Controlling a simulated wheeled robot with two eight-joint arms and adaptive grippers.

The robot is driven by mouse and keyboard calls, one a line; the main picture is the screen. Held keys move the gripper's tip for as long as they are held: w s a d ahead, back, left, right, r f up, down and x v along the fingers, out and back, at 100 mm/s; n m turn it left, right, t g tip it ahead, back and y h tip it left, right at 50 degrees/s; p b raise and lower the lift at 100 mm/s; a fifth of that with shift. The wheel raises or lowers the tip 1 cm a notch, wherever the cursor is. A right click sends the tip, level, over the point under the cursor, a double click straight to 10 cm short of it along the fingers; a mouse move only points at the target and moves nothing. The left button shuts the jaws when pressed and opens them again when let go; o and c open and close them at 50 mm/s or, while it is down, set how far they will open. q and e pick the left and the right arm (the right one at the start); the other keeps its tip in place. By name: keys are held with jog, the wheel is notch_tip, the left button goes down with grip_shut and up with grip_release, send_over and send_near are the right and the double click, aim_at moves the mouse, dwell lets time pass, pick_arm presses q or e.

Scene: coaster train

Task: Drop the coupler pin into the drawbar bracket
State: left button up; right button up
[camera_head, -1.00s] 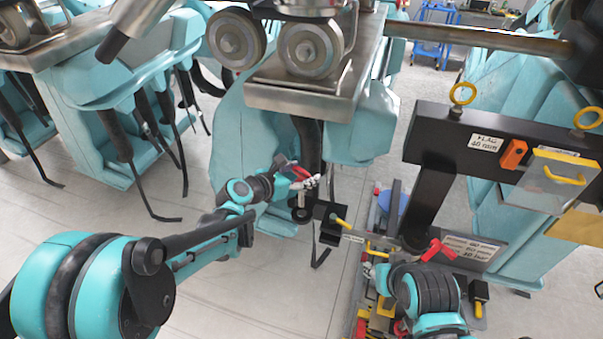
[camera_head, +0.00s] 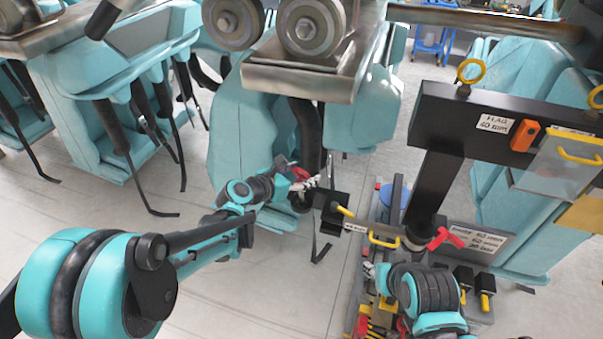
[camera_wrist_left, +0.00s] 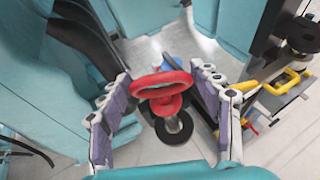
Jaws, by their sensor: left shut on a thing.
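The coupler pin has a red loop handle (camera_wrist_left: 162,88) and a grey shank (camera_wrist_left: 174,124) in the left wrist view. My left gripper (camera_head: 305,183) is shut on it, with the red handle between the two fingers (camera_wrist_left: 160,105). The shank points down at a black ring-shaped part (camera_wrist_left: 180,138), and I cannot tell whether its tip is inside. In the head view the black drawbar (camera_head: 308,130) hangs from the car and ends under my gripper. A black bracket block (camera_head: 334,212) is just right of it. My right gripper (camera_head: 370,270) is low on the right; its jaws are unclear.
A cart at the right carries a black frame (camera_head: 432,185), a red clamp handle (camera_head: 446,238) and yellow handles (camera_head: 383,241). The car's metal plate and wheels (camera_head: 312,28) overhang my left gripper. Teal seats (camera_head: 110,80) stand at the left. Floor at lower centre is clear.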

aim_at(301, 191)
pick_arm(q)
jog(key=shift+f+b, duration=2.95)
jog(key=shift+f, duration=0.6)
jog(key=o, duration=1.7)
jog(key=v, duration=1.2)
